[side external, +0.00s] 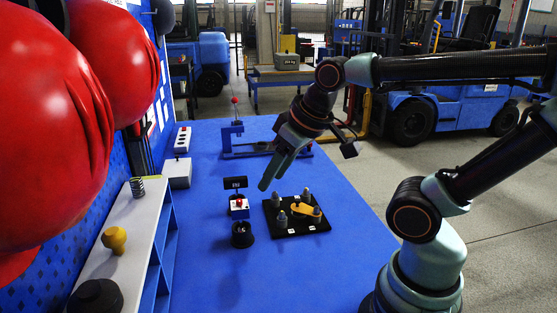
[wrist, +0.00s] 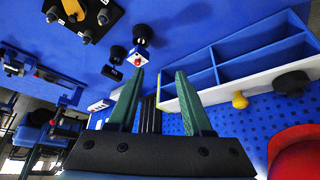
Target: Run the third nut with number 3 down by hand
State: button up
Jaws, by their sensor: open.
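A black square plate (side external: 300,232) lies on the blue table and carries several grey upright pieces, one of them a grey piece (side external: 282,218) at its left front. A yellow-orange bar (side external: 301,209) lies across the plate's middle. Small white labels sit along the plate's edges; their numbers are too small to read, so I cannot tell which nut is number 3. The plate shows upside down at the top left of the wrist view (wrist: 89,22). My gripper (side external: 270,182) is open and empty, above and to the left of the plate in the side view. Its two green fingers (wrist: 160,73) stand apart.
A small box with a red knob (side external: 239,207), a black display and a black round cup (side external: 242,235) stand left of the plate. A blue clamp fixture (side external: 240,148) stands behind. A white-topped shelf (side external: 125,215) holds a yellow knob (side external: 114,240). The front table is clear.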

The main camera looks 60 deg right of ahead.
jog(key=n+g, duration=0.5)
jog(key=g, duration=0.1)
send_over(275, 194)
notch_tip(275, 194, down, 9)
jog(key=f, duration=1.1)
jog(key=shift+w+d+f, duration=0.15)
jog(key=shift+d+f, duration=0.05)
jog(key=shift+c, duration=0.2)
grip_shut()
